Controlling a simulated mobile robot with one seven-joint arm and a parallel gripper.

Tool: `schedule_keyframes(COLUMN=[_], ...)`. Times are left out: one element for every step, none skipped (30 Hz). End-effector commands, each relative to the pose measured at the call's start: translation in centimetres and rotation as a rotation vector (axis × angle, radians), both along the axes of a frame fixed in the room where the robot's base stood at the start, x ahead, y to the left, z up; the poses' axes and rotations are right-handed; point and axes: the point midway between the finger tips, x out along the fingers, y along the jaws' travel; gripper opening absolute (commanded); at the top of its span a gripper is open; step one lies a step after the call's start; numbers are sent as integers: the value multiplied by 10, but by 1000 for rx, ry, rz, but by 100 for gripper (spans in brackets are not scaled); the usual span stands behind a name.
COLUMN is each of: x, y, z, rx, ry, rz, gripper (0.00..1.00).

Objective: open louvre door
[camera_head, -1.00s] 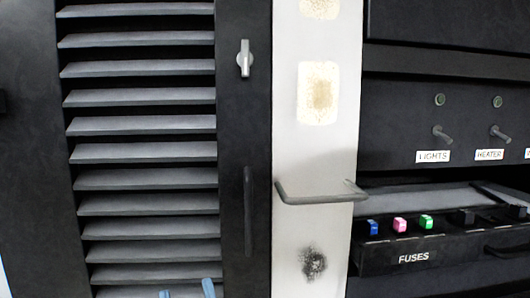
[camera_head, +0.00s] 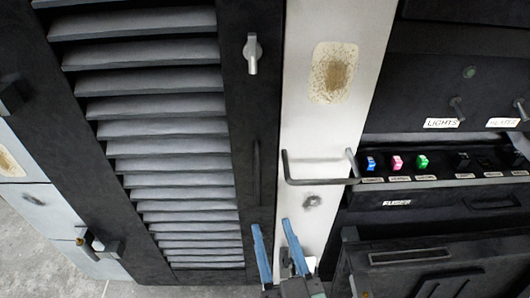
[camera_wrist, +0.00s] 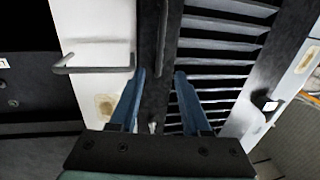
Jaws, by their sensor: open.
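The louvre door (camera_head: 165,135) is black with grey slats and looks closed. On its right stile are a grey turn latch (camera_head: 252,53), pointing down, and a slim dark vertical handle (camera_head: 256,172). My gripper (camera_head: 276,226) is open, with two blue fingers below the handle, near the edge between the stile and the white panel. In the wrist view, my gripper (camera_wrist: 160,74) has its fingertips on either side of the dark stile, with a dark bar (camera_wrist: 163,40) showing beyond them. I see nothing held. Contact with the handle cannot be told.
A white panel (camera_head: 330,115) right of the door carries a projecting metal bar handle (camera_head: 320,181), close to my gripper. Further right are a fuse tray (camera_head: 440,168) and a dark cabinet (camera_head: 430,265). Grey floor (camera_head: 45,255) shows at lower left.

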Motion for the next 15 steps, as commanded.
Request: schedule_keyframes(x=[0,2,4,6,10,15,19,24,30,36,41,49,55,60,67], y=[0,0,0,1,1,2,3,4,6,7,8,10,11,12,13], z=[1,1,1,1,1,2,2,4,4,4,4,4,4,4,4], rx=[1,2,2,2,2,2,2,2,2,2,2,2,2,2,2], ry=[2,2,2,2,2,0,1,-1,0,0,0,0,0,0,0], rz=[0,0,0,0,-1,-1,-1,-1,0,0,0,1,1,0,0], gripper=[47,47,47,47,47,47,47,47,47,47,47,47,47,47,47])
